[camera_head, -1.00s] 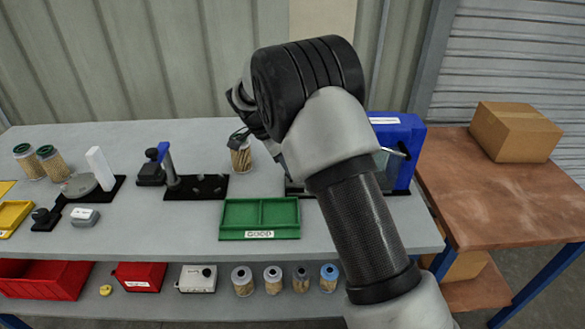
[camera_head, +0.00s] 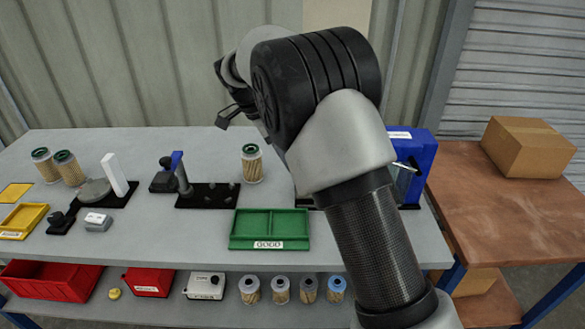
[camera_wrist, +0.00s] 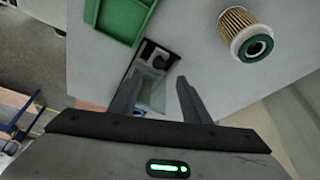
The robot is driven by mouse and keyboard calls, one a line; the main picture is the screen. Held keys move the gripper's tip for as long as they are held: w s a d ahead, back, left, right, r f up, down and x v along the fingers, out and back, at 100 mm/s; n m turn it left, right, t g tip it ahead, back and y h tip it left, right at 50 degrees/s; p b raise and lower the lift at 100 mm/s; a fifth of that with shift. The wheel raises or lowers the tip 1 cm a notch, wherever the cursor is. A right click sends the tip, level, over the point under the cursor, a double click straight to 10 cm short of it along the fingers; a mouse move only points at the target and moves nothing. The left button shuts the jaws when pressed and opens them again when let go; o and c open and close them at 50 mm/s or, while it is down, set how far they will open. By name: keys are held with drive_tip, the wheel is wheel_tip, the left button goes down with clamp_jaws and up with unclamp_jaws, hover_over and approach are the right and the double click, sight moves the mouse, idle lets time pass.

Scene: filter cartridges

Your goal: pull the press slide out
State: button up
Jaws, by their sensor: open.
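The blue press (camera_head: 417,160) stands at the right end of the grey bench, largely hidden behind my arm in the head view. In the wrist view, a dark press base (camera_wrist: 158,58) with a pale, shiny part shows beyond and between my fingers; I cannot clearly make out the slide. My gripper (camera_wrist: 155,88) is open and empty, and apart from the press. In the head view it hangs above the back of the bench, left of the press.
A green-topped filter cartridge (camera_head: 252,165) stands upright near my gripper; it also shows in the wrist view (camera_wrist: 245,32). The green tray (camera_head: 270,243) lies in front. A black fixture (camera_head: 208,196) stands left. A cardboard box (camera_head: 528,147) sits on the brown table.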

drive_tip(key=v, duration=0.7)
drive_tip(key=shift+p, duration=0.45)
drive_tip(key=s+d+r+n+t+y, duration=0.1)
drive_tip(key=s+d+r+n+y, duration=0.2)
drive_tip(key=s+d+r+n, duration=0.6)
drive_tip(key=s+d+f+n+t, duration=0.1)
drive_tip(key=s+d, duration=0.2)
drive_tip(key=s, duration=0.5)
drive_tip(key=s+d+f+n+t+y, duration=0.1)
drive_tip(key=s+d+f+n, duration=0.1)
drive_tip(key=s+d, duration=0.35)
drive_tip(key=s+d+f+n+t, duration=0.1)
drive_tip(key=s+d, duration=0.1)
drive_tip(key=s, duration=0.7)
wheel_tip(320, 180, up, 13)
drive_tip(key=p, duration=1.3)
drive_tip(key=shift+a+r, duration=0.15)
drive_tip(key=shift+a, duration=0.05)
